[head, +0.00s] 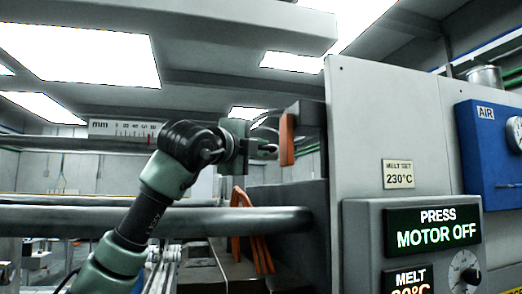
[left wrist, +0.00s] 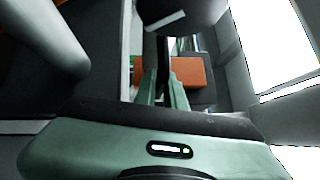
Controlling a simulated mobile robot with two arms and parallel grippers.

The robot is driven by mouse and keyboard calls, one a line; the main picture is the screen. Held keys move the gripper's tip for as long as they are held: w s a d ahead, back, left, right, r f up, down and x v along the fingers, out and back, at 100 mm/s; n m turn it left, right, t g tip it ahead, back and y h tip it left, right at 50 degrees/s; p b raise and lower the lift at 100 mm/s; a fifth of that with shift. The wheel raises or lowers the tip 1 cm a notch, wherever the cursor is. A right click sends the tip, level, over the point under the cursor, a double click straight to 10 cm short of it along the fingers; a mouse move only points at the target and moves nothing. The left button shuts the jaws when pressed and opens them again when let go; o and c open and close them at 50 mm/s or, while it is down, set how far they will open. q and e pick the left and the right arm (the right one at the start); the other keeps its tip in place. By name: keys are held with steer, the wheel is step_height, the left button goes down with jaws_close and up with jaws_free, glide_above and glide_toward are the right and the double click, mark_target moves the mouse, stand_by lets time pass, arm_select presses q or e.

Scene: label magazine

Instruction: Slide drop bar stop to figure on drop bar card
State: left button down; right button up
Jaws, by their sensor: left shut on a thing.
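My left gripper (head: 268,148) reaches in from the lower left in the head view, with its fingertips beside an upright orange piece (head: 287,140). It is shut on a small dark part, which I take to be the drop bar stop; the fingers largely hide it. In the left wrist view the green fingers (left wrist: 163,92) close on a narrow dark piece, with an orange block (left wrist: 187,71) just behind. A horizontal bar (head: 60,143) with a mm scale (head: 125,130) runs behind my left arm. No drop bar card can be made out. My right gripper is not in view.
A grey machine cabinet (head: 375,120) stands close on the right, with a MELT SET 230°C card (head: 397,174) and a PRESS MOTOR OFF display (head: 435,228). A blue AIR box (head: 485,160) is farther right.

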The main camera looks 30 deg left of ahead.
arm_select(q)
steer(key=shift+s+a+f+b, duration=0.15)
steer(key=shift+s+f+b, duration=0.05)
steer(key=shift+f+b, duration=0.2)
steer(key=shift+s+a+r, duration=0.15)
steer(key=shift+s+a, duration=0.1)
steer(key=c, duration=1.5)
jaws_free()
steer(key=shift+d+r, duration=0.1)
steer(key=s+b, duration=0.3)
steer(key=s, duration=0.4)
steer(key=shift+s+d+f, duration=0.3)
steer(key=shift+s+f, duration=0.05)
steer(key=shift+f, duration=0.1)
